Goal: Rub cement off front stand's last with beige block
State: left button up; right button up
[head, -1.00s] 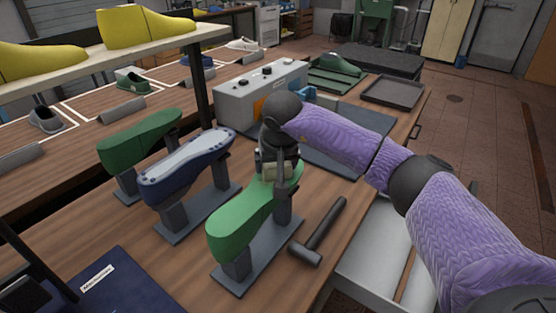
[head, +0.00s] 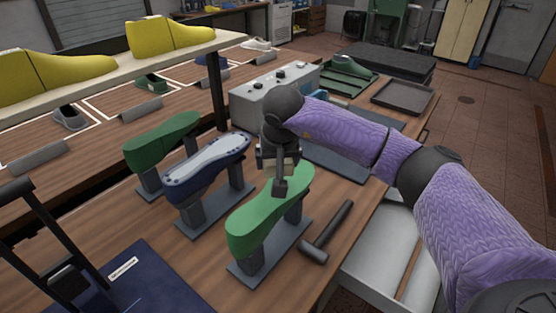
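The front stand's last (head: 252,218) is light green and sits sole up on a grey stand in the middle foreground. I cannot make out cement on it at this size. My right gripper (head: 279,184) points down over the last's middle to far part, its dark finger at or just above the sole. A small part of the beige block (head: 278,164) shows between the fingers, which look shut on it. The rest of the block is hidden, and contact with the sole is unclear. My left gripper is out of view.
A navy last with a pale sole (head: 208,165) and a dark green last (head: 160,142) stand to the left. A hammer (head: 328,232) lies close on the right. A grey control box (head: 270,92) stands behind. A dark frame (head: 45,235) is at the left edge.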

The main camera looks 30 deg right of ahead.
notch_tip(320, 180, up, 3)
jog(key=shift+f+p, duration=0.2)
jog(key=shift+p, duration=0.65)
jog(key=shift+r, duration=0.1)
